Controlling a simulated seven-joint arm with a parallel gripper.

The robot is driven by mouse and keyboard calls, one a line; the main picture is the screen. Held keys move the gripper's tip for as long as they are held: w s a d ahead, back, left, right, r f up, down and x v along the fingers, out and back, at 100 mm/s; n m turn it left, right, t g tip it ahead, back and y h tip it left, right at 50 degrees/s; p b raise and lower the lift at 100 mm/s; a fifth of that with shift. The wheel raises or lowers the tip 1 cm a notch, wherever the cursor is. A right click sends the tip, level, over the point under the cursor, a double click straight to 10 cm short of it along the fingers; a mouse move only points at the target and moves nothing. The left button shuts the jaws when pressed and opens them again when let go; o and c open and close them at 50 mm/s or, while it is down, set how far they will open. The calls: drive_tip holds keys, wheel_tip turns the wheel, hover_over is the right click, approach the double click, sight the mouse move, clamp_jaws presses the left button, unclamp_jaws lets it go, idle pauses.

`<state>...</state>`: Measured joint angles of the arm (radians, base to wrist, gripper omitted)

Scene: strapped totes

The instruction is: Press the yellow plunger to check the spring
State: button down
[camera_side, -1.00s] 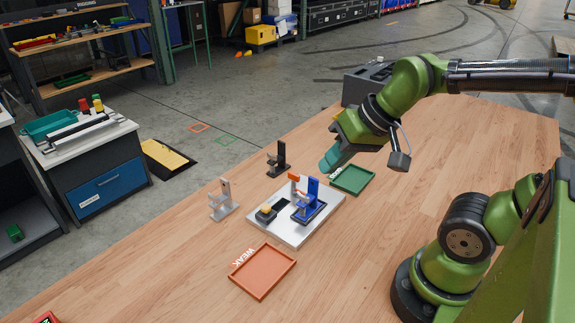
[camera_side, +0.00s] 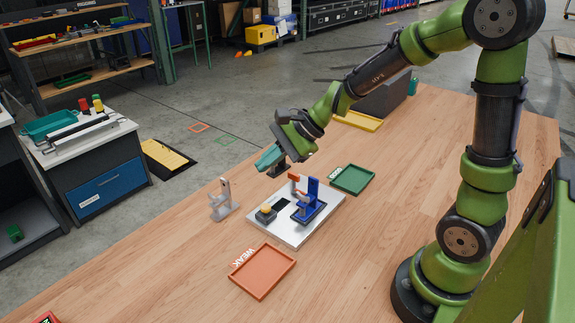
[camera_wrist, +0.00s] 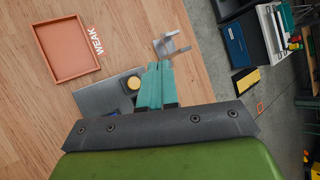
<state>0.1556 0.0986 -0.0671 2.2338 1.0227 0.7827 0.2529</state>
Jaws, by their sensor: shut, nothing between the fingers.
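The yellow plunger (camera_side: 267,210) is a small round cap on a dark block at the left part of a pale base plate (camera_side: 293,237). In the wrist view the yellow plunger (camera_wrist: 133,83) shows just left of my fingers, on the grey plate (camera_wrist: 100,100). My gripper (camera_side: 265,160) has teal fingers, shut and empty, above and behind the plate, apart from the plunger. In the wrist view my gripper's fingers (camera_wrist: 158,72) lie together and cover part of the plate. A blue stand (camera_side: 310,203) with an orange-red part (camera_side: 294,178) stands on the plate.
A grey bracket (camera_side: 222,203) stands left of the plate. An orange tray (camera_side: 262,288) marked WEAK lies in front, and a green tray (camera_side: 352,191) lies to the right. The wooden table's front right is clear.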

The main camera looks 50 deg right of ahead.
sight(266, 208)
drive_tip(key=shift+f, duration=0.1)
drive_tip(key=shift+f, duration=4.35)
drive_tip(key=shift+f, duration=0.4)
drive_tip(key=shift+f, duration=0.75)
drive_tip(key=shift+r, duration=1.2)
